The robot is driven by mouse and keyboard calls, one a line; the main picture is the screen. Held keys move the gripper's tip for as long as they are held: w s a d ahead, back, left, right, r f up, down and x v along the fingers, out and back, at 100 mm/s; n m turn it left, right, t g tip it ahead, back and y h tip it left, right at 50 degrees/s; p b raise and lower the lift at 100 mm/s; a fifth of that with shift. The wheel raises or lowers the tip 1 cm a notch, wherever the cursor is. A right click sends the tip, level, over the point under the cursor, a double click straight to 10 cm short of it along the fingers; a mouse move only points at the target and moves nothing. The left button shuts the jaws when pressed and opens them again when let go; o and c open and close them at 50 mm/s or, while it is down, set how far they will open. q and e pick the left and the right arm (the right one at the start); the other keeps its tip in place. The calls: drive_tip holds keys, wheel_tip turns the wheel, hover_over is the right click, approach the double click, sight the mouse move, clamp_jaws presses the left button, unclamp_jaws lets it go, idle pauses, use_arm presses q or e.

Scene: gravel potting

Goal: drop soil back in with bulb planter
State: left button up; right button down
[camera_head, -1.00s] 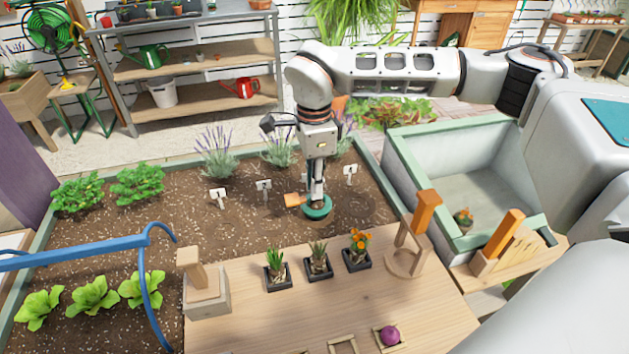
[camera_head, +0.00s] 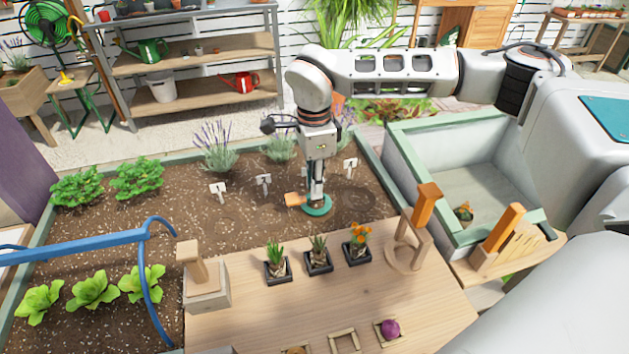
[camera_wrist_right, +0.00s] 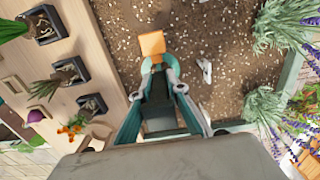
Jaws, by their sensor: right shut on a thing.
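My right gripper (camera_head: 317,188) points down over the soil bed (camera_head: 120,225) and is shut on the bulb planter. The planter shows as a green round body (camera_head: 317,205) low against the soil, with an orange handle end (camera_head: 293,199) sticking out to the left. In the right wrist view the orange end (camera_wrist_right: 152,43) shows just beyond the fingers (camera_wrist_right: 157,68). The planter's lower edge and any soil inside it are hidden. A darker round patch of soil (camera_head: 357,201) lies just right of the planter. My left gripper is not in view.
White markers (camera_head: 264,181) and lavender (camera_head: 218,150) stand behind the planter. Several black pots with plants (camera_head: 318,262) and a wooden stand (camera_head: 408,245) are on the table (camera_head: 270,315) in front. A blue hoop (camera_head: 145,285) is at left, a green-rimmed trough (camera_head: 400,180) at right.

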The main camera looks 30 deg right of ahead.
drive_tip(key=shift+f, duration=0.3)
drive_tip(key=c, duration=1.9)
unclamp_jaws()
wheel_tip(320, 180, up, 12)
